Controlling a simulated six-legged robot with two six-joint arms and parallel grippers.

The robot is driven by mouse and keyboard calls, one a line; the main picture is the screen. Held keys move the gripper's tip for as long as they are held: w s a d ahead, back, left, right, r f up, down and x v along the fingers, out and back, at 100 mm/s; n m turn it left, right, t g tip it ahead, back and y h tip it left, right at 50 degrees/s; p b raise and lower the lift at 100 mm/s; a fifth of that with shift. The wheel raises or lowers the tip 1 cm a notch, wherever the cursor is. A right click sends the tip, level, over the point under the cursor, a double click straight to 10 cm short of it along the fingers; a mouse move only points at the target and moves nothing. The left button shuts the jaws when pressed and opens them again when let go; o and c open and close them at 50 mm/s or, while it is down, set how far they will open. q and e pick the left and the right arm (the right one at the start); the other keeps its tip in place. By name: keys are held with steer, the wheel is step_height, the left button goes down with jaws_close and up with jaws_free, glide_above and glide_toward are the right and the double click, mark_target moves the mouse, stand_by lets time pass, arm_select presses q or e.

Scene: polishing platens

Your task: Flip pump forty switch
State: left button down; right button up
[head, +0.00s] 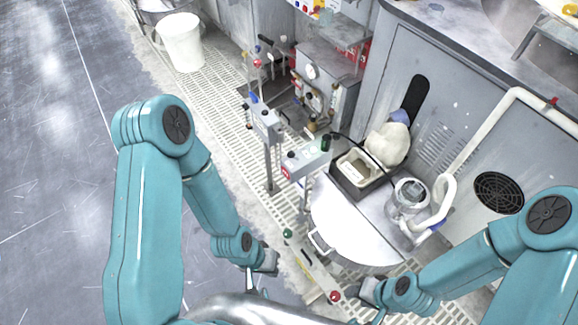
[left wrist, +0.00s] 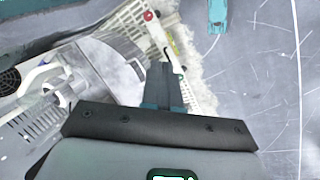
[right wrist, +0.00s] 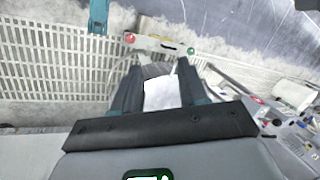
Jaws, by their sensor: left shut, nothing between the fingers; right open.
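A narrow bar-like panel (head: 312,266) has a green knob (head: 288,233) at its far end and a red knob (head: 335,296) at its near end. Two grey control boxes stand beyond it, one on a post (head: 265,123) and one with a red button (head: 305,160). No label is readable, so I cannot tell which holds the pump forty switch. My left gripper (left wrist: 163,72) is shut and empty, beside the bar panel. My right gripper (right wrist: 158,75) is open; a white surface shows between its fingers, apparently beyond them. In the right wrist view the bar (right wrist: 160,44) lies ahead.
A round white-topped platen (head: 350,225) stands right of the bar panel. A tray (head: 357,170), a white bag (head: 388,144) and a pump-like canister (head: 408,197) sit behind it. A white bucket (head: 181,42) stands far back. Floor grating (head: 215,105) runs alongside; the left floor is clear.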

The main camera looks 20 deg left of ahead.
mark_target(293, 156)
arm_select(q)
steer(key=w+a+f+n+t+b, duration=0.3)
steer(key=w+f+n+t+b, duration=0.55)
steer(key=w+b, duration=0.8)
steer(key=w+a+r+n+t+y+b, duration=0.2)
steer(key=w+a+n+t+b, duration=0.2)
steer(key=n+t+b, duration=0.4)
steer(key=t+b, duration=0.3)
steer(key=b, duration=0.4)
steer(key=shift+w+t+y+b, duration=0.25)
steer(key=shift+t+y+b, duration=0.05)
steer(key=shift+t+b, duration=0.05)
arm_select(e)
step_height(293, 156, down, 32)
steer(key=w, duration=0.1)
steer(key=shift+d+m, duration=0.3)
arm_select(q)
steer(key=shift+r+n, duration=0.1)
steer(key=shift+n, duration=0.15)
arm_select(e)
steer(key=shift+w, duration=0.1)
